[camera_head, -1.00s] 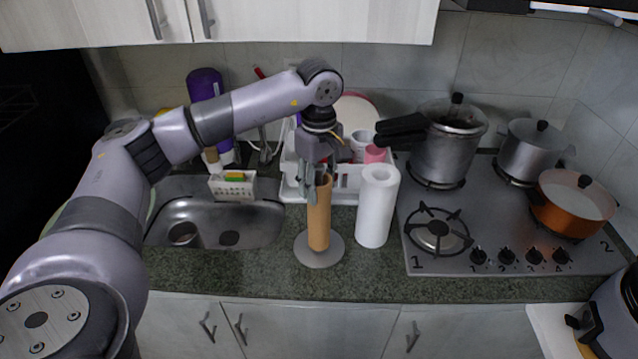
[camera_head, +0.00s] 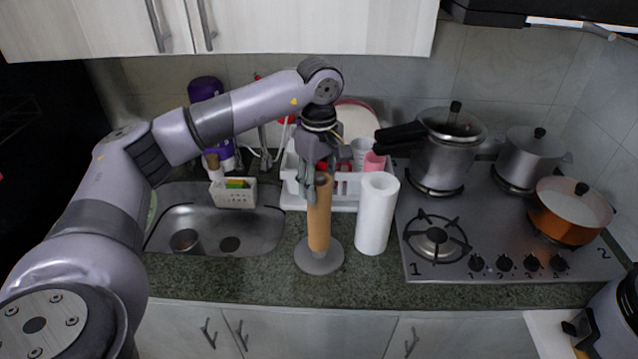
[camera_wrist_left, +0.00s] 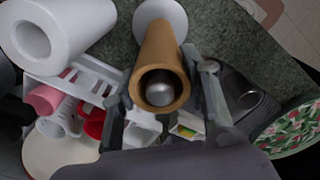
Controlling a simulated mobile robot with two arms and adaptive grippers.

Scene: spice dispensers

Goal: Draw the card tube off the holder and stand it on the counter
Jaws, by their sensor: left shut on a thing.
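The brown card tube (camera_head: 319,220) stands upright around the post of the grey holder, whose round base (camera_head: 319,262) rests on the counter. My left gripper (camera_head: 318,185) is shut on the tube near its top. In the left wrist view the tube (camera_wrist_left: 160,50) lies between the fingers (camera_wrist_left: 161,98). The holder's rounded post top (camera_wrist_left: 159,92) shows inside its open end. Whether the tube's lower end touches the base is too small to tell. My right gripper is not in view.
A white paper roll (camera_head: 376,215) stands close to the right of the tube. A dish rack (camera_head: 345,200) is behind, the sink (camera_head: 215,225) to the left and the stove (camera_head: 470,262) to the right. Speckled counter (camera_head: 240,280) is free in front of the sink.

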